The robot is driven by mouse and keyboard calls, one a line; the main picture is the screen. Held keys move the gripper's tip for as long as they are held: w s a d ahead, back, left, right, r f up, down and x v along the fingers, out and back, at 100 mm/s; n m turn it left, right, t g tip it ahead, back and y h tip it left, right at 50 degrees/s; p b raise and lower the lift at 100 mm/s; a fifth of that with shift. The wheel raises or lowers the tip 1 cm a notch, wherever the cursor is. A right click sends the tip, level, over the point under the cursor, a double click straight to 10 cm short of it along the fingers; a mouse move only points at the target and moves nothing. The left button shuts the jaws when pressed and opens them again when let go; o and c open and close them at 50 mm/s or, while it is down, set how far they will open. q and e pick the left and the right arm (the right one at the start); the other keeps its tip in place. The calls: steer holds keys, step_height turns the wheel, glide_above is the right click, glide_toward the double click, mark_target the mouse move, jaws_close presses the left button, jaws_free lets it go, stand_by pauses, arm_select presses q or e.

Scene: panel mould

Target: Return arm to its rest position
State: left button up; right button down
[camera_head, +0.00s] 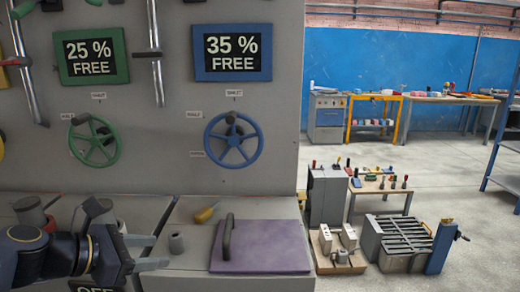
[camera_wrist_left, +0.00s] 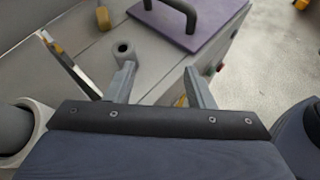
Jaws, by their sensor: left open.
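My left gripper (camera_head: 150,252) comes in from the lower left in the head view. Its two fingers are apart and nothing is between them. It is over the grey ledge, left of a purple plate (camera_head: 275,258) with a dark handle (camera_head: 228,238). In the left wrist view the open fingers (camera_wrist_left: 160,88) point toward a short grey hollow cylinder (camera_wrist_left: 123,50) on the ledge, which stands apart from them. The purple plate (camera_wrist_left: 202,38) lies beyond, near the ledge's right edge. My right gripper is in neither view.
A grey panel carries a green wheel (camera_head: 94,140), a blue wheel (camera_head: 234,140) and signs reading 25 % FREE (camera_head: 90,55) and 35 % FREE (camera_head: 232,52). A yellow-handled tool (camera_head: 206,214) lies on the ledge. Right of the panel is open floor with low tables and equipment (camera_head: 405,243).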

arm_select(q)
steer(key=s+f+m+g+y+p, duration=0.1)
steer(key=s+m+p, duration=0.3)
steer(key=s+m, duration=0.6)
steer(key=s+f+m+g+y+p, duration=0.2)
steer(key=s+f+m+y+p, duration=0.2)
steer(key=s+m, duration=0.6)
steer(key=d+m, duration=0.1)
steer(key=m, duration=0.2)
steer(key=shift+s+m, duration=0.15)
steer(key=shift+m, duration=0.25)
